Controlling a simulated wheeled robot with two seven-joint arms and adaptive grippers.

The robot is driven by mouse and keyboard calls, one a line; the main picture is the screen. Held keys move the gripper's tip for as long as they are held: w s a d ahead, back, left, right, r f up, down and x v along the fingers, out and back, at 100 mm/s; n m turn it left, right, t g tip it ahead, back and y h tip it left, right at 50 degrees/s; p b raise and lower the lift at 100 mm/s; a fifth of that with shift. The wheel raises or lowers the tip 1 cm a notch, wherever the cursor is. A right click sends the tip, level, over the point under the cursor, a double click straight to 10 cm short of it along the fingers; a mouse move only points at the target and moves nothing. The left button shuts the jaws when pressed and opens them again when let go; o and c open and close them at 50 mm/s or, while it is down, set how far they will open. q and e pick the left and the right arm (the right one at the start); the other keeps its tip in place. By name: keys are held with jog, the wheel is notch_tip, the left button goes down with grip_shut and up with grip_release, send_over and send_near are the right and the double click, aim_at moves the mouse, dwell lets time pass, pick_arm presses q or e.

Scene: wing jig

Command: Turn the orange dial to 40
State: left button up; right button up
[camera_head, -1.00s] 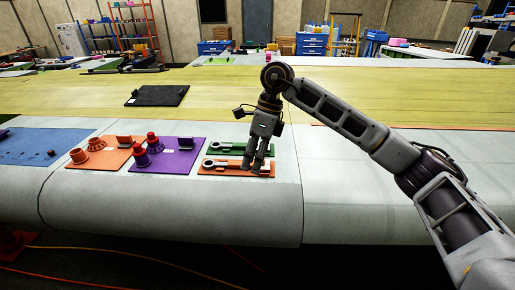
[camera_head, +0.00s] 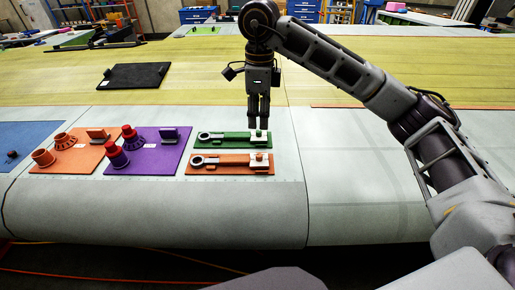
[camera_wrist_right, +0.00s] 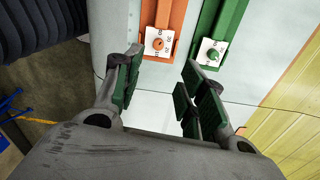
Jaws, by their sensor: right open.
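The orange dial (camera_head: 259,157) is a small knob on a white marked square at the right end of an orange plate (camera_head: 228,169). The orange dial also shows in the right wrist view (camera_wrist_right: 158,44), ahead of the fingers; its marks are too small to read surely. A green dial (camera_wrist_right: 213,55) on a green plate (camera_head: 232,147) sits beside it. My right gripper (camera_head: 258,125) points down, open and empty, above the far side of the green plate and apart from both dials. Its spread fingers (camera_wrist_right: 165,82) show in the right wrist view. My left gripper is out of view.
To the left stand a purple board (camera_head: 165,164) and an orange board (camera_head: 83,136) with knobs and raised parts. A black panel (camera_head: 134,76) lies farther back. The pale surface (camera_head: 370,175) right of the dials is clear.

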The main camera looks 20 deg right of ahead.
jog(key=b, duration=0.4)
send_over(259, 155)
jog(key=shift+d+f, duration=0.1)
jog(key=shift+f, duration=3.3)
jog(key=shift+f+b, duration=0.85)
jog(key=shift+f, duration=0.95)
jog(key=shift+w+f+b, duration=0.1)
jog(key=shift+f+b, duration=0.55)
jog(key=shift+f, duration=1.05)
jog(key=shift+c, duration=0.3)
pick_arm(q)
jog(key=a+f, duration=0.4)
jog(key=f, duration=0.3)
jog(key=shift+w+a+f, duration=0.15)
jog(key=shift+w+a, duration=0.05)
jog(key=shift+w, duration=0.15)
pick_arm(e)
grip_shut()
